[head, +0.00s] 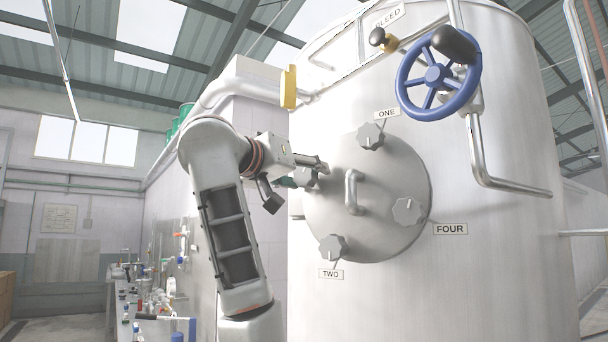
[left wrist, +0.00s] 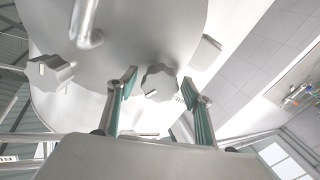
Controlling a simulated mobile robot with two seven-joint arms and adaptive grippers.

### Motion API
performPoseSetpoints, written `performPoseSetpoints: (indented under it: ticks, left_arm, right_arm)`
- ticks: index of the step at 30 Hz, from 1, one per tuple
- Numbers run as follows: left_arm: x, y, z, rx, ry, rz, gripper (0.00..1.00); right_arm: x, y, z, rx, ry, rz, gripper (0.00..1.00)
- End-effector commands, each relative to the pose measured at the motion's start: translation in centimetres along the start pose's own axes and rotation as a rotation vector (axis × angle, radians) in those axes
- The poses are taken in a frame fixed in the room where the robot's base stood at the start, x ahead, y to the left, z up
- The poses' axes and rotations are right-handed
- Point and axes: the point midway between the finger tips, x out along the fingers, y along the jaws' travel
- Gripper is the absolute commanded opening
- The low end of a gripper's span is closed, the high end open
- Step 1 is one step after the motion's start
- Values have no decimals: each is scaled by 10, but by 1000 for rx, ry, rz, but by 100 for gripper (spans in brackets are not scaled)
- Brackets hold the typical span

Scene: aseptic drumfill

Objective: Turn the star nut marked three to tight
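A grey star nut (head: 307,179) sits at the left edge of the round steel hatch cover (head: 375,170). No label reading three is visible; my gripper covers part of this area. The same nut shows in the left wrist view (left wrist: 160,82). My left gripper (head: 308,171) is at this nut. In the left wrist view its two green-padded fingers are open, one on each side of the nut, with a visible gap on both sides. I cannot tell how deep the nut sits between the fingertips. My right gripper is in neither view.
Other star nuts are marked ONE (head: 370,136), TWO (head: 332,247) and FOUR (head: 407,211). A bent handle (head: 352,192) stands out from the cover's middle. A blue handwheel (head: 438,73) and pipes are at the upper right. A cluttered bench (head: 150,310) stands at the lower left.

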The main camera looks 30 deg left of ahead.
Motion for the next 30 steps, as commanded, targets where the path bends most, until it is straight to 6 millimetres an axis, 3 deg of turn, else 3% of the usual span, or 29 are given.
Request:
performPoseSetpoints:
  ticks: [1, 4, 17, 24, 30]
  left_arm:
    - [0, 0, 0, 0, 0, 0, 36]
    - [0, 0, 0, 0, 0, 0, 13]
    - [0, 0, 1, 58, 1, 0, 13]
    - [0, -1, 2, 217, 0, -1, 13]
    - [0, 0, 2, 404, 1, -1, 13]
  right_arm:
    - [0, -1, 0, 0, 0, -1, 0]
    - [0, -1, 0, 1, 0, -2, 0]
    - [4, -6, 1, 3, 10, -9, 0]
    - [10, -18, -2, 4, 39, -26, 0]
    - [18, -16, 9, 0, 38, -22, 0]
